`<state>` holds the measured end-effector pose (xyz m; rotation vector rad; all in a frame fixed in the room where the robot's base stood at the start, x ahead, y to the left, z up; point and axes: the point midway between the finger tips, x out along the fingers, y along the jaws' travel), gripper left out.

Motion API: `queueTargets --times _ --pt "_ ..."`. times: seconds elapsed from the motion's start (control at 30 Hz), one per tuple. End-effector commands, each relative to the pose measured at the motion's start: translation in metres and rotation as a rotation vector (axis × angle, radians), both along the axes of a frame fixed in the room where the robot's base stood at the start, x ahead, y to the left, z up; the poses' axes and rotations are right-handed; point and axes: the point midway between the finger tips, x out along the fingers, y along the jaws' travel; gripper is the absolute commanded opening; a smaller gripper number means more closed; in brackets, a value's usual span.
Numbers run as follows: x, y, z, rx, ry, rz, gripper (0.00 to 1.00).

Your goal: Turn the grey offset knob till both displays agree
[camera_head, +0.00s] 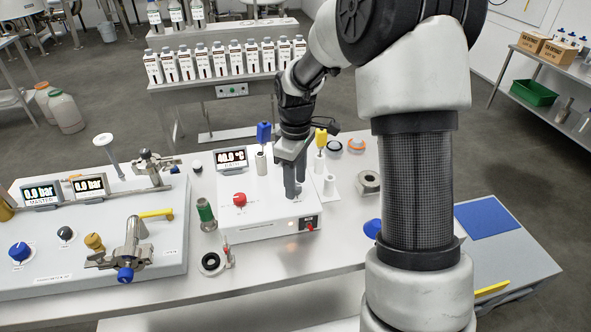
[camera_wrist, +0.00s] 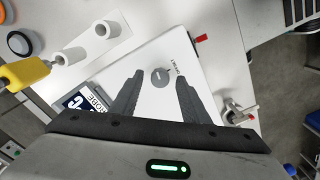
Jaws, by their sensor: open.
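A round grey knob (camera_wrist: 160,77) with small lettering beside it sits on top of a white box (camera_head: 262,185). My gripper (camera_head: 294,190) points down over the right part of the box and hides the knob in the head view. In the wrist view the open gripper (camera_wrist: 159,76) has one finger on each side of the knob, with gaps between. Whether the fingertips are level with it cannot be told. A display (camera_head: 231,158) on the box reads 40.0 °C. On the left board, the MASTER display (camera_head: 41,192) and another display (camera_head: 90,187) read 0.0 bar.
A red knob (camera_head: 240,199) is on the box. Blue-topped (camera_head: 263,133) and yellow-topped (camera_head: 320,138) probes stand close to my gripper.

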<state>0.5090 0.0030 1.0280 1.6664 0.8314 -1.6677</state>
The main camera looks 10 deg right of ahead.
Motion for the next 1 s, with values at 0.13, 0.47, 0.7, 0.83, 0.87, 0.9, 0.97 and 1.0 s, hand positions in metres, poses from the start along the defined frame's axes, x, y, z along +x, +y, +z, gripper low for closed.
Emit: queueTargets --times 0.13,0.47,0.7,0.83,0.87,0.9,0.97,1.0 --pt "0.001 0.0 0.016 0.0 -0.005 0.0 0.42" --pt "0.001 0.0 0.094 0.0 -0.007 0.0 0.42" --pt "0.001 0.0 0.146 0.001 -0.006 0.0 0.42" --pt "0.001 0.0 0.163 0.001 -0.004 0.0 0.42" --pt "0.001 0.0 0.166 0.0 -0.003 0.0 0.42" --pt "0.001 0.0 0.169 0.0 -0.004 0.0 0.42" --pt "0.001 0.0 0.172 0.0 -0.003 0.0 0.42" --pt "0.0 0.0 0.173 0.0 -0.003 0.0 0.42"
